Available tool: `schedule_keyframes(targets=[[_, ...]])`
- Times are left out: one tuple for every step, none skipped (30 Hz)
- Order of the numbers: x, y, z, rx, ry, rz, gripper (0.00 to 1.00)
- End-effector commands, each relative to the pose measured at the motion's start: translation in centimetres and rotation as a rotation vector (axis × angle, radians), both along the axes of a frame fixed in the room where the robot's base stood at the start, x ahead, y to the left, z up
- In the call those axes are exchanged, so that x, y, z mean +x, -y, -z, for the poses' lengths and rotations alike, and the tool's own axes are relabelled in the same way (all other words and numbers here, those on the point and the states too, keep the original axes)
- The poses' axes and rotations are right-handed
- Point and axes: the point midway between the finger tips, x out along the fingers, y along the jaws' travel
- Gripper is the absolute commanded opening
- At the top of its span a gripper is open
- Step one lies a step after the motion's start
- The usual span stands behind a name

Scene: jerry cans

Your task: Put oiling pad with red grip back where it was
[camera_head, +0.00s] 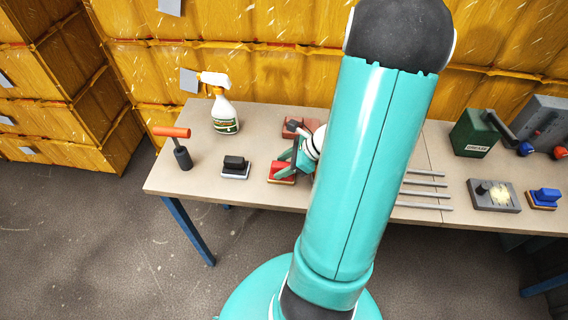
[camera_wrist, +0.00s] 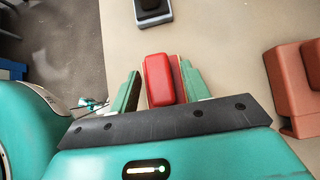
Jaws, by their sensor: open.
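The oiling pad with the red grip (camera_head: 281,170) stands on the table's front part, just right of a black-gripped pad. In the wrist view its red grip (camera_wrist: 159,82) lies between the two fingers. My gripper (camera_wrist: 160,72) is open, with one green finger on each side of the grip. A narrow gap shows at the left finger, while the right finger is very close to the grip; I cannot tell whether it touches. In the head view my gripper (camera_head: 288,160) is low over the pad and partly covers it.
The black-gripped pad (camera_head: 235,166) also shows in the wrist view (camera_wrist: 153,8). A reddish block (camera_head: 299,127) lies behind my gripper. A spray bottle (camera_head: 223,112) and an orange-handled tool (camera_head: 178,146) stand left. Metal rods (camera_head: 425,184) lie right of my arm.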

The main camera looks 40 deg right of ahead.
Motion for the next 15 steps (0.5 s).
schedule_keyframes(targets=[[0.1, 0.0, -0.1, -0.001, 0.0, -0.001, 0.47], [0.1, 0.0, -0.2, -0.001, 0.001, 0.0, 0.47], [0.1, 0.0, -0.4, -0.002, 0.001, 0.001, 0.47], [-0.1, 0.2, -0.6, -0.003, 0.001, 0.001, 0.47], [-0.2, 0.3, -0.8, -0.003, 0.002, 0.002, 0.47], [-0.5, 0.6, -1.2, -0.004, 0.002, 0.001, 0.47], [-0.8, 0.8, -1.5, -0.005, 0.002, 0.002, 0.47], [-1.1, 1.0, -1.9, -0.005, 0.002, 0.002, 0.47], [-1.5, 1.4, -2.5, -0.006, 0.002, 0.003, 0.47], [-1.9, 1.6, -3.0, -0.006, 0.002, 0.003, 0.47], [-2.2, 1.9, -3.5, -0.007, 0.003, 0.003, 0.47], [-2.7, 2.3, -4.2, -0.006, 0.002, 0.003, 0.47], [-3.1, 2.6, -4.7, -0.006, 0.002, 0.003, 0.47], [-3.5, 2.8, -5.1, -0.006, 0.002, 0.001, 0.47], [-3.9, 3.2, -5.8, -0.005, 0.003, 0.003, 0.47]])
